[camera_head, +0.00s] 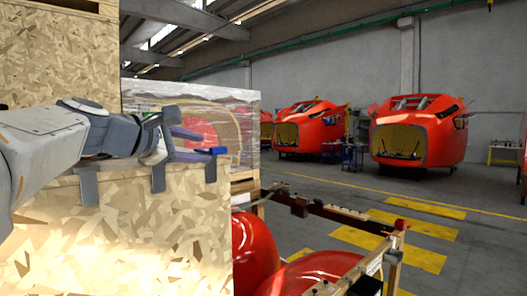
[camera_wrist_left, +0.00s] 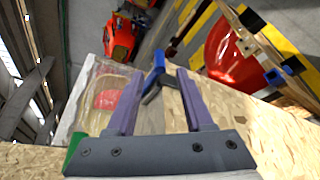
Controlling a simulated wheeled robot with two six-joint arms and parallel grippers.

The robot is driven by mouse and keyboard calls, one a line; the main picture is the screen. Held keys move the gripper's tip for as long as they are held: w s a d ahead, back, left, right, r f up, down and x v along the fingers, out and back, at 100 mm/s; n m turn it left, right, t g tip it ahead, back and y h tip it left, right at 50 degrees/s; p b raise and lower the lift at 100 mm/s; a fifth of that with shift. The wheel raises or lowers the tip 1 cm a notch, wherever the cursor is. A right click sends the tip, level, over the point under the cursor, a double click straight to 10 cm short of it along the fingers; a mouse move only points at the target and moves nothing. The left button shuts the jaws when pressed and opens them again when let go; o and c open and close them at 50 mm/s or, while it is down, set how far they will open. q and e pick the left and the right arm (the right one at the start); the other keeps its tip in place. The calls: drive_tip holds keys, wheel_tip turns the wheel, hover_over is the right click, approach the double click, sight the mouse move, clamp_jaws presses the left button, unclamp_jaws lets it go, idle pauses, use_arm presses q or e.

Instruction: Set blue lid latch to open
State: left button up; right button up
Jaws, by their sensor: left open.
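A blue latch (camera_head: 218,150) sits at the top right corner of a chipboard crate (camera_head: 180,215) in the head view. In the left wrist view the blue latch (camera_wrist_left: 157,62) has a dark bracket below it and stands upright in the picture. My left gripper (camera_head: 195,145) reaches over the crate's top edge from the left, close to the latch. In the wrist view its two purple fingers (camera_wrist_left: 158,78) are apart, with the latch showing between their tips. Whether a finger touches it, I cannot tell. My right gripper is not in view.
Grey brackets (camera_head: 157,172) hang over the crate's edge. A taller chipboard crate (camera_head: 60,50) stands behind on the left. A plastic-wrapped crate (camera_head: 240,115) stands beyond. Red nosecones (camera_head: 410,132) stand on the far floor. A wooden frame (camera_head: 345,212) with red shells is at the lower right.

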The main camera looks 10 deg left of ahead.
sight(226, 152)
use_arm(q)
drive_tip(key=p+x, duration=0.3)
drive_tip(key=x, duration=0.6)
drive_tip(key=shift+w+d+r, duration=0.1)
drive_tip(key=shift+w+d, duration=0.05)
drive_tip(key=shift+w+d+f, duration=0.1)
drive_tip(key=shift+w+f, duration=0.1)
drive_tip(key=shift+w, duration=0.25)
clamp_jaws()
idle(0.8)
